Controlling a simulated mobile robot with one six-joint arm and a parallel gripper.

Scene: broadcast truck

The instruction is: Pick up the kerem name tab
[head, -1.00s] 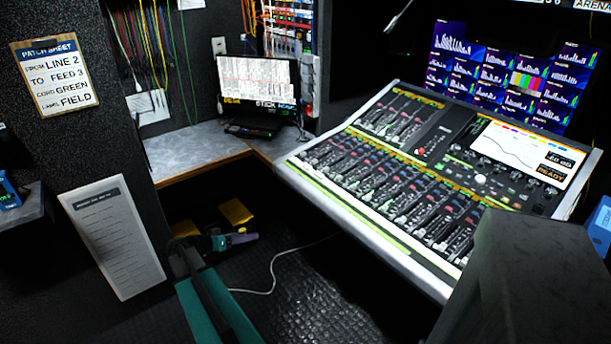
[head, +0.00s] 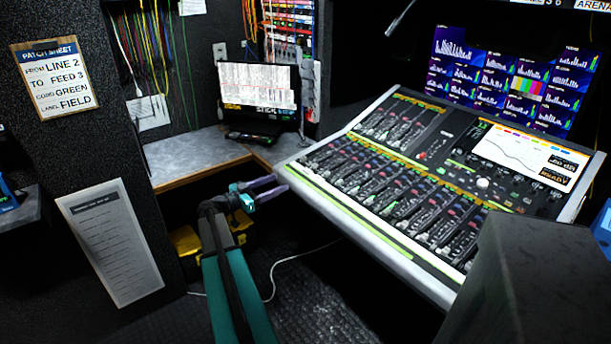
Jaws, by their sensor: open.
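I cannot make out a name tab reading "kerem" in the head view; any lettering that small is unreadable here. My gripper (head: 279,184) is open, with nothing visible between its fingers. It is at the end of my teal and dark arm, in front of the desk corner and just left of the mixing console's (head: 350,215) near left corner. The console slopes across the right half of the view, with rows of faders and yellow-orange strips.
A grey desk (head: 190,157) with a wooden edge holds a lit monitor (head: 258,84). Coloured cables (head: 160,50) hang behind. A patch sheet (head: 54,78) and a printed list (head: 110,240) are on the left wall. A dark block (head: 530,285) fills the lower right. A white cable crosses the floor.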

